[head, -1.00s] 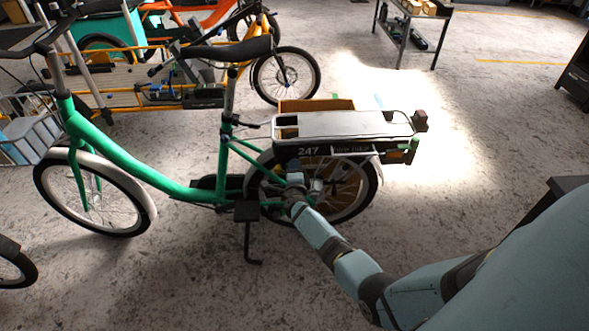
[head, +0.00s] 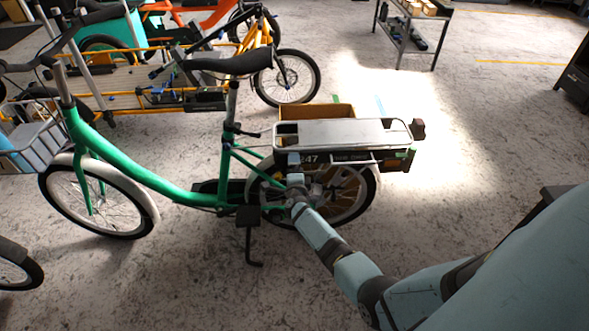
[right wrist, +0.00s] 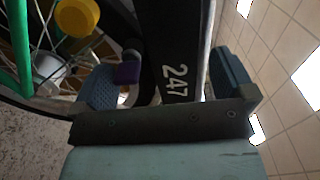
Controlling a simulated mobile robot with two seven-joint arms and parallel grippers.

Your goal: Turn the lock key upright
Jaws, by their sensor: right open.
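The green bike (head: 140,175) stands with a dark battery case marked 247 (head: 345,158) under its rear rack (head: 340,132). My right gripper (head: 294,170) is at the case's left end. In the right wrist view, its two blue fingers (right wrist: 165,78) are wide apart, one on each side of the dark case (right wrist: 175,45). A small purple piece (right wrist: 128,71), which may be the lock key, is beside the left finger, apparently not gripped. I cannot tell its angle for certain. In the head view the key is too small or hidden. My left gripper is not in view.
Spokes and a yellow round part (right wrist: 77,16) lie close to the left finger. The kickstand (head: 251,240) is below the gripper. An orange bike (head: 287,76) and a shelf (head: 408,35) stand behind. The floor on the right is mostly clear.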

